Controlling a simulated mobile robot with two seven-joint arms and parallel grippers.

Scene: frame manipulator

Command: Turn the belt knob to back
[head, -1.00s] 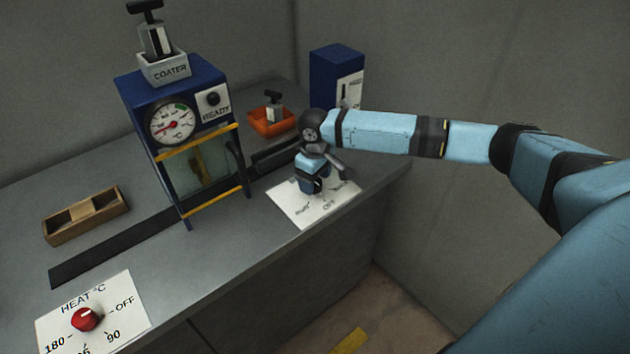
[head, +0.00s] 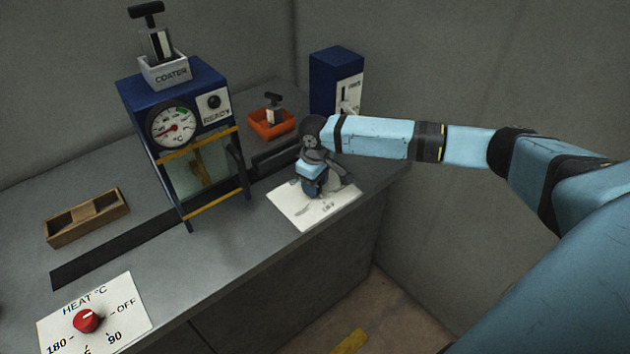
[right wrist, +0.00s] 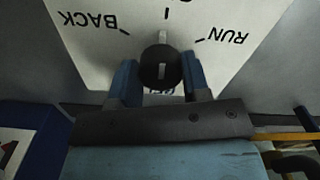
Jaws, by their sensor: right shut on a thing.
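The belt knob (right wrist: 160,66) is round and black with a white pointer line. In the right wrist view it stands on a white card (right wrist: 95,40) marked BACK at the left and RUN at the right. A tick is at the top middle, its label cut off. The pointer line looks in line with this middle tick. My right gripper (right wrist: 159,80) has one blue finger on each side of the knob and is shut on it. In the head view the right gripper (head: 316,188) hides the knob above the card (head: 290,210). My left gripper is out of view.
The blue coater oven (head: 130,92) with a gauge stands left of my right gripper. An orange tray (head: 268,128) and a blue box (head: 336,70) are behind it. A wooden tray (head: 62,236) and a red heat knob (head: 87,320) are further left. The counter's front edge is close.

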